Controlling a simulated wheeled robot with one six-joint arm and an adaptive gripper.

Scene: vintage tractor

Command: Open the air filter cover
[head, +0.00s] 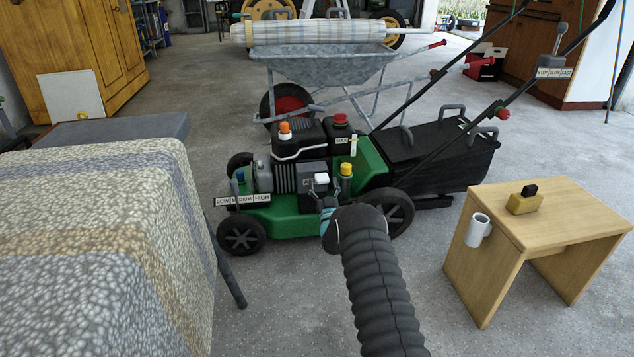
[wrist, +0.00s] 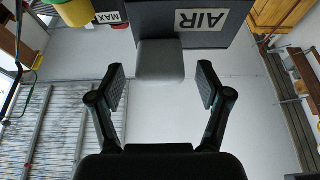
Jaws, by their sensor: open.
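The air filter cover is a dark box with a white AIR label (head: 308,182) on the near side of the green mower (head: 287,222). In the wrist view the dark cover (wrist: 222,38) is at the top, with a pale grey block (wrist: 160,62) sticking out from it. The block also shows in the head view (head: 321,179). My gripper (wrist: 160,88) is open and empty. Its fingers stand left and right of the block's line, with the block just beyond the tips, apart from them. In the head view my arm mostly hides the gripper.
A yellow cap (head: 346,169) sits right beside the filter box, and a red cap (head: 340,119) is behind it. A covered table (head: 90,240) is at left. Bare floor lies between.

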